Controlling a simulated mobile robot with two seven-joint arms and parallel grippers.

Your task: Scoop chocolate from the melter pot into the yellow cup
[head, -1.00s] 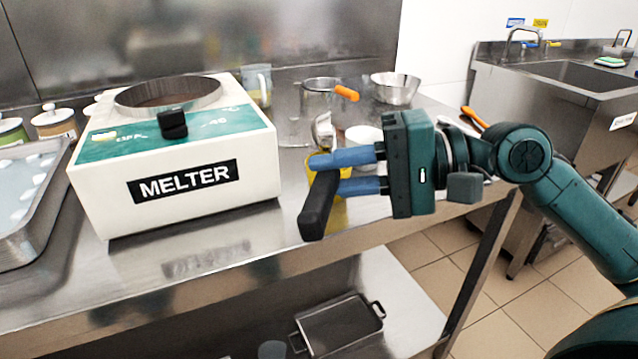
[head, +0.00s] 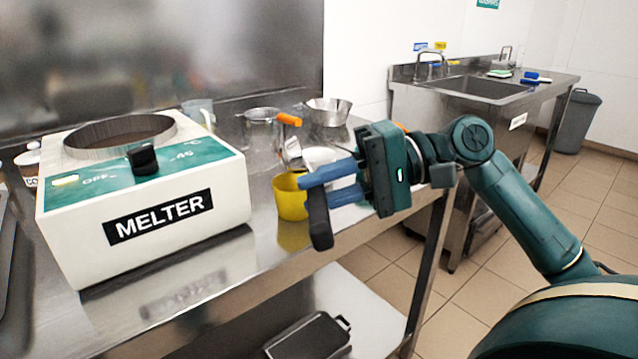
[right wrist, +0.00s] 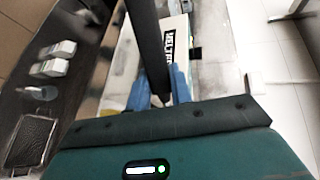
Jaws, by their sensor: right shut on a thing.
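The white melter (head: 165,235) stands on the steel counter, its round pot (head: 120,140) open at the top; the pot's contents look brownish. The yellow cup (head: 288,203) stands on the counter right of the melter. My right gripper (head: 310,188) is shut on the black handle (head: 319,222) of a metal-ended tool, probably a scoop. Its blue fingers overlap the cup's right side in the head view; I cannot tell whether they touch. The right wrist view shows the handle (right wrist: 148,40) between the fingers and part of the melter (right wrist: 180,35). My left gripper is out of view.
Behind the cup are a metal bowl (head: 328,112), a white bowl (head: 320,157) and an orange-handled utensil (head: 288,120). A dark tray (head: 308,338) lies on the lower shelf. A sink (head: 485,88) and grey bin (head: 575,122) stand at right. Open floor lies between.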

